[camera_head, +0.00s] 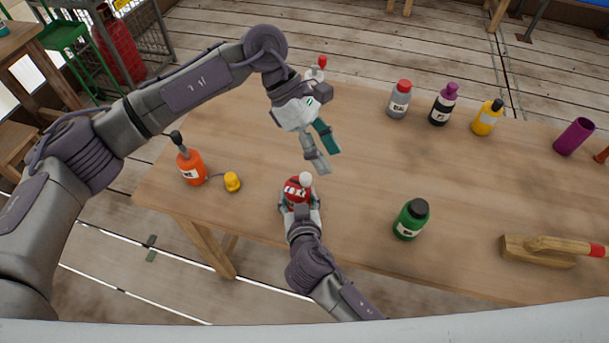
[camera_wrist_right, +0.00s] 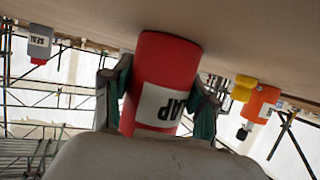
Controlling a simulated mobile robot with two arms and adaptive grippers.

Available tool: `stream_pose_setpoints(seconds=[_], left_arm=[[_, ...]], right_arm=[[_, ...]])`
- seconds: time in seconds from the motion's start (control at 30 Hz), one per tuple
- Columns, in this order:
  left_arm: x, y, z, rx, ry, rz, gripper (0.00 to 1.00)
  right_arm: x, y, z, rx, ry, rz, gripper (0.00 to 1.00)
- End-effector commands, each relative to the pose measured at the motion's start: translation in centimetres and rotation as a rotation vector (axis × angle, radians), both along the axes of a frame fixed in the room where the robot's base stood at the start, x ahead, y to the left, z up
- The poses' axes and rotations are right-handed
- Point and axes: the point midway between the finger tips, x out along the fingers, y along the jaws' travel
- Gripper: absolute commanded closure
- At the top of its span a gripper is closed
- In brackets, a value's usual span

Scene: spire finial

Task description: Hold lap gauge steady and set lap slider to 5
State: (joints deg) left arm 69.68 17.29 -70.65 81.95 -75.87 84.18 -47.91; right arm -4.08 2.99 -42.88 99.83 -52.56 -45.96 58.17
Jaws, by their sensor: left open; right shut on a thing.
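The lap gauge (camera_head: 296,188) is a red cylinder with a white label, standing near the front edge of the wooden table. The right wrist view shows it close up and upside down, with "LAP" on the label of the red body (camera_wrist_right: 168,80). A white round knob (camera_head: 305,179) shows at its top; I cannot tell whether this is the slider, and no scale is readable. My right gripper (camera_head: 299,202) is shut on the red body, one finger on each side. My left gripper (camera_head: 325,157) is open and empty, above and slightly right of the gauge.
An orange bottle (camera_head: 190,168) and yellow piece (camera_head: 232,182) stand left. A green bottle (camera_head: 411,219) stands right, near a wooden block with a red-tipped handle (camera_head: 540,251). Grey (camera_head: 398,101), purple-capped (camera_head: 442,106) and yellow (camera_head: 486,119) bottles stand behind. The table's middle is clear.

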Motion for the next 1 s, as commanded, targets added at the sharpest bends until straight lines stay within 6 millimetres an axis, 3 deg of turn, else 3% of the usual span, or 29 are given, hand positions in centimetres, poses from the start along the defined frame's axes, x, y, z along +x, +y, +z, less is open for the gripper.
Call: stream_pose_setpoints(seconds=[0.17,0.27,0.4,0.6,0.83,1.0], left_arm=[[1.3,2.3,-1.7,-0.316,0.128,0.049,0.48],[2.2,4.7,-3.1,-0.485,0.161,0.105,0.48],[3.1,9.1,-5.7,-0.686,0.162,0.216,0.48],[3.4,14.9,-9.1,-0.854,0.113,0.361,0.48],[3.0,15.1,-9.7,-0.945,0.054,0.351,0.48],[2.7,12.8,-9.7,-0.95,0.052,0.347,0.48]], right_arm=[[0.0,0.0,0.0,0.0,0.0,0.0,0.82],[0.0,0.0,0.0,0.0,0.0,0.0,0.82],[0.0,0.0,0.0,0.0,0.001,0.0,0.82],[0.0,0.0,0.0,0.0,0.001,0.0,0.82],[0.0,0.0,0.0,0.0,0.0,0.0,0.82],[0.0,0.0,0.0,0.0,0.0,0.0,0.82]])
